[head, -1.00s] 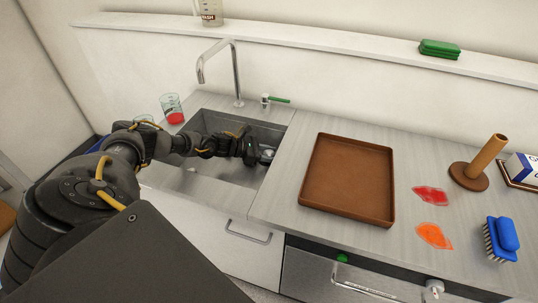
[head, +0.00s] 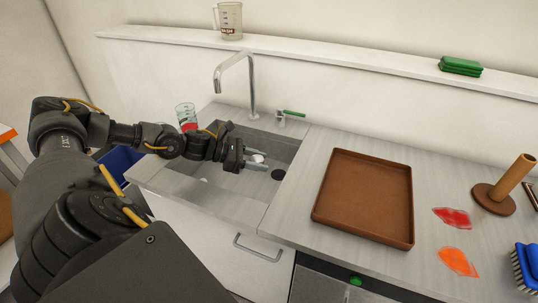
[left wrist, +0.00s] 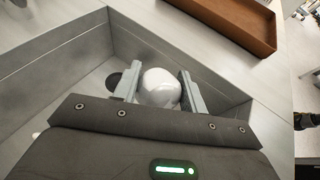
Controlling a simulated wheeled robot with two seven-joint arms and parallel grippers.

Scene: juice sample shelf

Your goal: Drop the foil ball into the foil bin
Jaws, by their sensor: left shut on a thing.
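My left gripper (head: 254,160) is shut on the foil ball (head: 258,158), a small shiny pale ball, above the sink basin. In the left wrist view the foil ball (left wrist: 160,88) sits between the two grey fingers. A blue bin (head: 121,162) stands on the floor left of the counter, partly hidden behind my left arm. I see no label on it, so I cannot tell for sure that it is the foil bin. My right gripper is not in view.
The sink (head: 222,188) has a tall faucet (head: 250,85). A glass with red contents (head: 186,115) stands by its back left. A brown tray (head: 365,195), red patch (head: 452,217), orange patch (head: 458,262) and blue brush (head: 527,268) are on the counter.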

